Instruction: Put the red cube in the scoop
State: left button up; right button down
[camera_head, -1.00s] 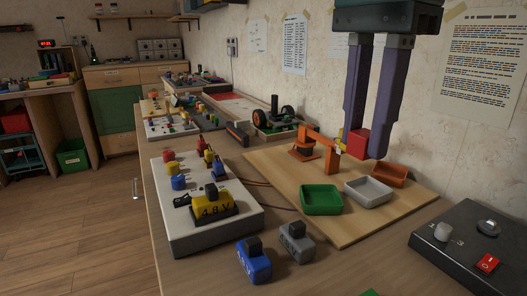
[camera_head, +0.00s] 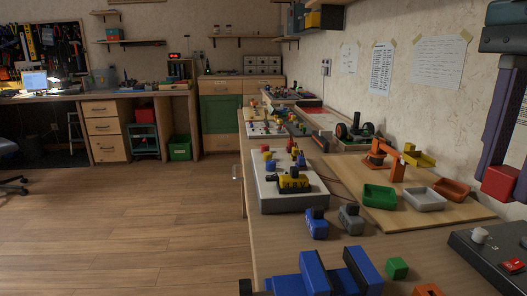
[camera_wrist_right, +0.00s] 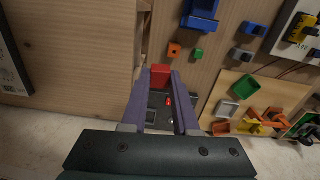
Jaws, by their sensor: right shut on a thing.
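The red cube (camera_head: 498,183) is between the purple fingertips of my right gripper (camera_head: 496,172), which is cut by the right edge of the head view. The wrist view also shows the cube (camera_wrist_right: 160,76) between both fingers, with the gripper (camera_wrist_right: 160,80) shut on it. The yellow scoop (camera_head: 418,158) sits at the end of an orange arm (camera_head: 385,163) on a wooden board. It appears left of the cube and apart from it in the head view. The scoop's inside is hard to make out. My left gripper is not in view.
Green (camera_head: 378,197), grey (camera_head: 425,199) and orange (camera_head: 453,189) trays stand on the board (camera_head: 390,222). A dark control box (camera_head: 490,255) lies below the held cube in the head view. A green cube (camera_head: 397,268) and a large blue slotted object (camera_head: 315,272) are near the front.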

pick_arm(q)
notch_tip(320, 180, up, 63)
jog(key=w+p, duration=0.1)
jog(key=p, duration=6)
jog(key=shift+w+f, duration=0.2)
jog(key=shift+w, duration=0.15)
pick_arm(e)
jog(key=s+a+r+n, duration=0.1)
jog(key=r+n, duration=0.4)
jog(key=r, duration=1.5)
jog(key=s+a+r+n, duration=0.2)
jog(key=r+n, duration=0.4)
jog(key=r, duration=1.4)
jog(key=s+a+r+n, duration=0.1)
jog(key=s+r+n, duration=0.2)
jog(key=r, duration=1.8)
jog(key=shift+s+a+n, duration=0.15)
jog(key=shift+s+n, duration=0.1)
jog(key=shift+n, duration=0.95)
